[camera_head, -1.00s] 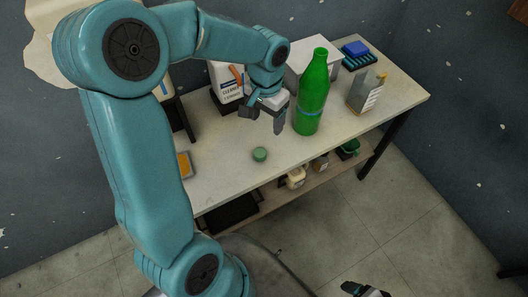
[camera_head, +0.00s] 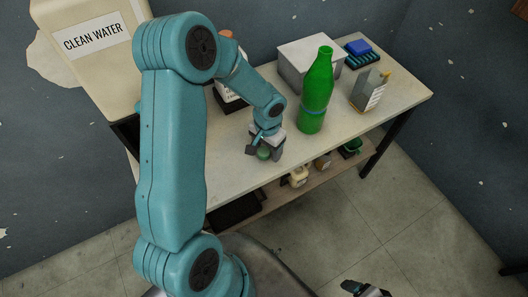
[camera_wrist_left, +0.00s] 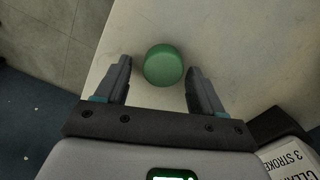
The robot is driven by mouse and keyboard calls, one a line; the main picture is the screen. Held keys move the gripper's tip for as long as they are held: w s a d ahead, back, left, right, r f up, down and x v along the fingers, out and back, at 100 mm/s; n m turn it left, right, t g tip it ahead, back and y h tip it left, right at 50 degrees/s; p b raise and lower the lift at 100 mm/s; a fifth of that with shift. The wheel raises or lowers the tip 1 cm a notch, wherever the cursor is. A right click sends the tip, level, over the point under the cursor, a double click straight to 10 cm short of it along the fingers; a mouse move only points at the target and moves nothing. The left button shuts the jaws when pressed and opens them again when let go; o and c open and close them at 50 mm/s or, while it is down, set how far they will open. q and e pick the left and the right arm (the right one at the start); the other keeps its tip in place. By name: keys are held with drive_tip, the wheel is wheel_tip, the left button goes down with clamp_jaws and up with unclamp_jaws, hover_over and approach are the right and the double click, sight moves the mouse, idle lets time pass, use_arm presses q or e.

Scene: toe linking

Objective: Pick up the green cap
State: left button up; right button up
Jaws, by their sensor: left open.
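The green cap (camera_head: 263,153) is small and round and lies on the table near its front edge. In the left wrist view the cap (camera_wrist_left: 164,65) sits between and slightly beyond the two fingertips. My left gripper (camera_head: 264,151) is open and low over the table at the cap. In the left wrist view the open left gripper (camera_wrist_left: 159,72) has a finger on each side of the cap, with gaps showing. My right gripper (camera_head: 365,288) shows only in part at the bottom edge, away from the table.
A tall green bottle (camera_head: 316,92) stands right of the left gripper. Behind are a pale box (camera_head: 300,62) and a blue item (camera_head: 358,47). A squarish bottle (camera_head: 369,91) is at the right. A large clean water container (camera_head: 90,45) stands left. A lower shelf holds several items.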

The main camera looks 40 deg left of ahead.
sight(267, 149)
use_arm(q)
drive_tip(key=shift+f, duration=0.3)
drive_tip(key=shift+s, duration=0.1)
drive_tip(key=c, duration=1)
drive_tip(key=shift+c, duration=0.2)
drive_tip(key=shift+r, duration=0.1)
wheel_tip(267, 149, up, 20)
drive_tip(key=shift+p, duration=0.4)
